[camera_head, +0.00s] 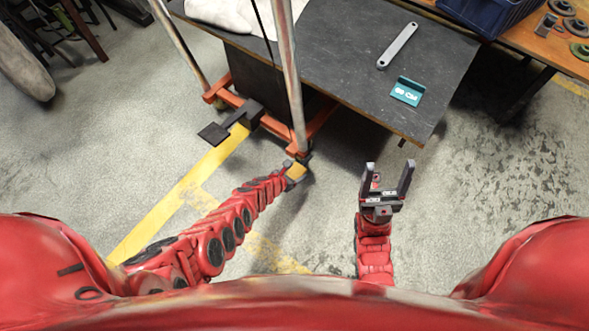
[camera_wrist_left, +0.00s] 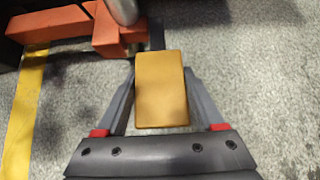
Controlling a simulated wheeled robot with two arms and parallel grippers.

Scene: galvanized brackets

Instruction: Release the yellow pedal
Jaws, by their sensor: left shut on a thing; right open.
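The yellow pedal (camera_wrist_left: 160,88) sits at the end of a dark arm by an orange frame (camera_wrist_left: 119,38). In the head view the pedal (camera_head: 296,171) is a small yellow patch at the foot of a metal post, partly covered by my gripper. My left gripper (camera_wrist_left: 160,74) is shut on the pedal, with one finger along each side of it. In the head view my left gripper (camera_head: 299,166) is low beside the post. My right gripper (camera_head: 389,167) is open and empty, pointing up in front of the table's near edge.
A black pedal (camera_head: 213,133) stands out at the frame's left corner. A blue bin (camera_head: 488,12) is on a bench at the upper right. The floor at right is clear.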

